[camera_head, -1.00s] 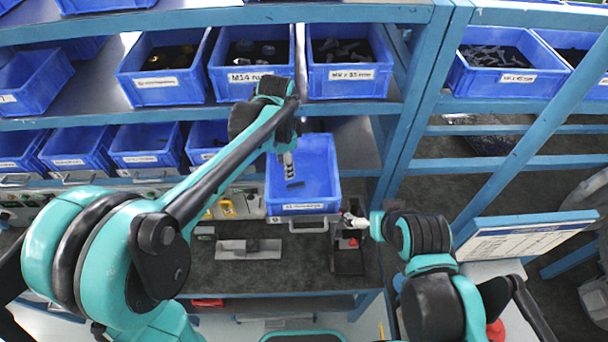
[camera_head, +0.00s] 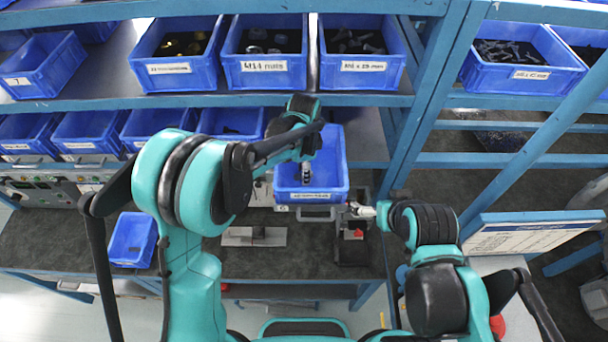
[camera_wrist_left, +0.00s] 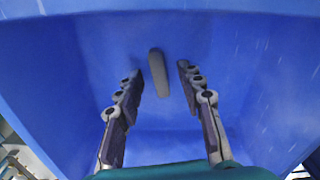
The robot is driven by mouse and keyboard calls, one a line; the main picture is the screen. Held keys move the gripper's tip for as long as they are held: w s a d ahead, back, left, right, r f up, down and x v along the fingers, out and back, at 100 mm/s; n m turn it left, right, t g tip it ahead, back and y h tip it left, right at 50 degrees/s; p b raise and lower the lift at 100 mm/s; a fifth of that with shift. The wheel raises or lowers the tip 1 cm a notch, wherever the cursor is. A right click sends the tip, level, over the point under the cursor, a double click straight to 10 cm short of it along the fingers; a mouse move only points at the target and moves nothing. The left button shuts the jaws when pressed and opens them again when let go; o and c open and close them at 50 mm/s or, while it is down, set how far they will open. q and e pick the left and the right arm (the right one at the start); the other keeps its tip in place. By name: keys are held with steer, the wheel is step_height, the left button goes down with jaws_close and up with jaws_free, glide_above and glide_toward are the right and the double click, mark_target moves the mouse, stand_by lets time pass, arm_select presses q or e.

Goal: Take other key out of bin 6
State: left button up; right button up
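Bin 6 (camera_head: 335,184) is the blue bin that sticks out below the middle shelf. My left gripper (camera_head: 306,178) points down into it. In the left wrist view a grey, elongated key (camera_wrist_left: 158,73) lies on the floor of the blue bin (camera_wrist_left: 75,95). The open fingers of my left gripper (camera_wrist_left: 161,76) are on either side of the key, with gaps between. In the head view the key is hidden by the gripper. My right gripper (camera_head: 360,210) is by the bin's front right corner; its finger opening is too small to tell.
Blue bins of nuts (camera_head: 265,65) and bolts (camera_head: 362,65) fill the shelf above. A grey metal plate (camera_head: 254,237) and a dark fixture with a red part (camera_head: 352,245) are on the bench below. A small blue bin (camera_head: 132,240) is at lower left.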

arm_select(q)
jaws_close()
steer(key=shift+r, duration=0.1)
